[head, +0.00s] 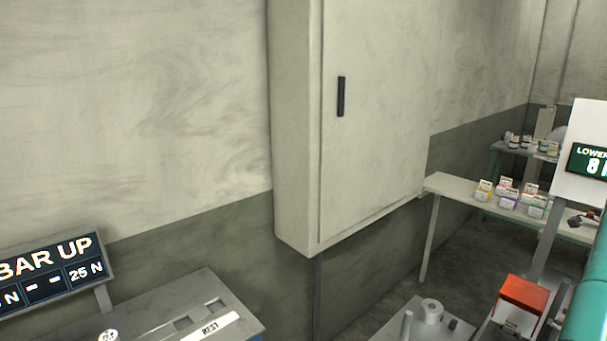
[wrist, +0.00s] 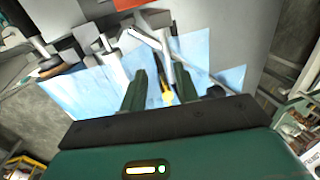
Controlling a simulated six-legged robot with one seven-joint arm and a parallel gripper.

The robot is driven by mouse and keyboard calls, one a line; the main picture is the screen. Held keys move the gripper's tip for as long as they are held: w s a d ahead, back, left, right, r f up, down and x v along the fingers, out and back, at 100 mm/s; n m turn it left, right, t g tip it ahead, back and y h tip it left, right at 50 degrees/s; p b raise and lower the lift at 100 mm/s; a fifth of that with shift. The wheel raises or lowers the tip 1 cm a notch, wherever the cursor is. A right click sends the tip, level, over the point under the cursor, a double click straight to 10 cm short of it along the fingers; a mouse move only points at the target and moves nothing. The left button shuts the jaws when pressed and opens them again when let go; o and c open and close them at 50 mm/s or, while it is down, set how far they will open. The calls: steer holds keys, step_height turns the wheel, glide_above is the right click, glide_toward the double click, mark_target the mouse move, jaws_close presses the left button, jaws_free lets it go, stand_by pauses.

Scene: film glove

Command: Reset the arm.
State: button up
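My gripper (wrist: 164,75) shows in the wrist view as two dark green fingers standing apart. Nothing is clearly held between them. A small yellow thing (wrist: 167,93) shows in the gap, seemingly beyond the fingers. Past the fingertips are pale blue sheets (wrist: 75,100) and grey metal bars (wrist: 150,40). The wrist view is tilted. I cannot make out my gripper in the head view.
In the head view, a wall cabinet (head: 375,120) juts out at the middle. A grey bench top with a "REST" label (head: 207,328) is below left, by a "BAR UP" sign (head: 50,272). Small boxes (head: 508,195) stand on a side table (head: 445,186). A red-topped block (head: 522,295) is lower right.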

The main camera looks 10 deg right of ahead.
steer(key=w+a+r+n+t, duration=0.1)
steer(key=w+a+r+n, duration=0.3)
steer(key=a, duration=0.8)
steer(key=w+a+r+n+t, duration=0.1)
steer(key=w+a+r+n, duration=0.4)
steer(key=a, duration=0.6)
steer(key=w+a+r+n+t, duration=0.1)
steer(key=a+r+n, duration=0.35)
steer(key=a, duration=0.75)
steer(key=s+a+n, duration=0.4)
steer(key=a+n, duration=0.2)
steer(key=a, duration=1)
steer(key=s+a+f+n+y, duration=0.1)
steer(key=s+a+f+n, duration=0.4)
steer(key=s+a, duration=0.2)
steer(key=s+a+f+n+t+y, duration=0.1)
steer(key=s+a+f+n, duration=0.4)
steer(key=s+a, duration=0.3)
steer(key=a, duration=0.2)
steer(key=shift+s+a+n+t, duration=0.25)
steer(key=shift+a+n+t, duration=0.05)
steer(key=shift+a+n, duration=0.1)
